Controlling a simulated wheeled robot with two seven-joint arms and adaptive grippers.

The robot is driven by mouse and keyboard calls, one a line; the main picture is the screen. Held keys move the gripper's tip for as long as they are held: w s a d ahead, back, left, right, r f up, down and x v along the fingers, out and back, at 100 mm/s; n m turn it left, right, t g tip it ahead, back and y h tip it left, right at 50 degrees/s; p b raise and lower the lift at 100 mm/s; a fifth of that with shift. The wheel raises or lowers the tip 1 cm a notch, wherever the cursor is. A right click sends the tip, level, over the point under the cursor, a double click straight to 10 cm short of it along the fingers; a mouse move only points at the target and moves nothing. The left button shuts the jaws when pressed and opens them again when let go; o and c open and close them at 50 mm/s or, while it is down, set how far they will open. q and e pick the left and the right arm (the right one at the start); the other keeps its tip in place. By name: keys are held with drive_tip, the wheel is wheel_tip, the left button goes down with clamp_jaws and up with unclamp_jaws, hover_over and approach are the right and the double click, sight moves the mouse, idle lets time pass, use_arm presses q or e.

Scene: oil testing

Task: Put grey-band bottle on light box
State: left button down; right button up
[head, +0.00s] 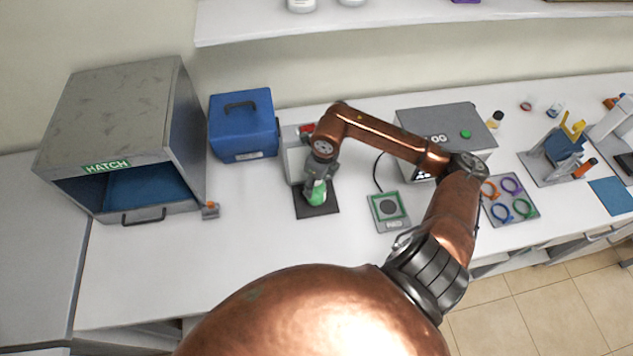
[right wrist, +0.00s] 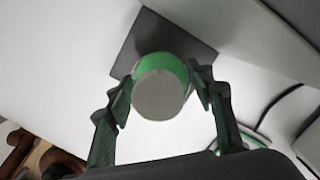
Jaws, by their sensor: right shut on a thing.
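A bottle with a green body (head: 316,193) is held by my right gripper (head: 319,178), which points down at it. In the right wrist view the bottle shows from above as a pale grey round top (right wrist: 160,95) with green around it, between the two fingers. I cannot make out a grey band. The bottle is over the dark base plate (head: 329,207) of what looks like the light box, whose pale upright part (head: 294,163) stands behind my arm. I cannot tell whether the bottle touches the plate. My left gripper is not in view.
A grey hatch cabinet (head: 120,88) and a blue case (head: 241,127) stand to the left. To the right are a square plate with a green frame (head: 380,222), a grey display box (head: 466,117) and a tray of coloured rings (head: 525,220). The front left counter is clear.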

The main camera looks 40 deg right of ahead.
drive_tip(key=shift+f, duration=0.1)
drive_tip(key=o, duration=1.5)
drive_tip(key=shift+o, duration=0.2)
drive_tip(key=shift+r, duration=0.3)
drive_tip(key=r, duration=0.4)
drive_tip(key=s+r+b, duration=0.1)
drive_tip(key=r, duration=0.6)
drive_tip(key=shift+s+d+r+b, duration=0.25)
drive_tip(key=shift+s+r+b, duration=0.05)
drive_tip(key=shift+s, duration=0.1)
